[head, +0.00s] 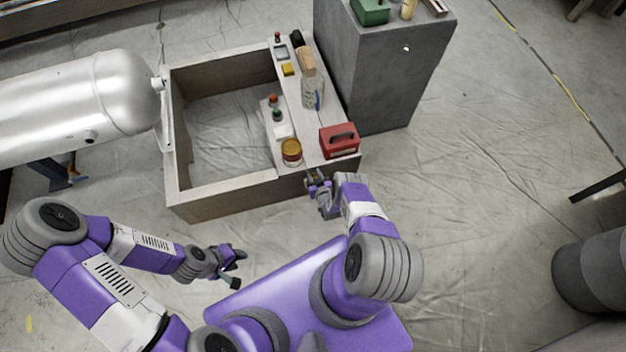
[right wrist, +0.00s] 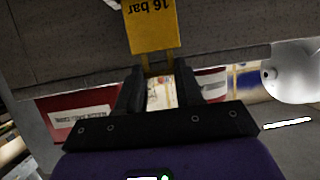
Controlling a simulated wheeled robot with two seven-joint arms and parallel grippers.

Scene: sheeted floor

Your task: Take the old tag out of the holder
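A yellow tag marked "16 bar" (right wrist: 152,28) shows upside down at the top of the right wrist view, in front of the grey wall face. Narrow yellowish strips run below it; I cannot tell whether they belong to the holder. My right gripper (right wrist: 159,82) is open, its dark fingers on either side of the gap just below the tag, with no tag between them. In the head view the right gripper (head: 316,181) is at the front wall of the grey trough, below the red box. My left gripper (head: 236,268) is open and empty over the floor.
The trough (head: 230,195) has a ledge carrying a red box (head: 339,140), an amber-lidded jar (head: 291,151), a bottle (head: 312,93) and small items. A silver tank (head: 75,105) stands left, a grey pedestal (head: 385,75) behind right.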

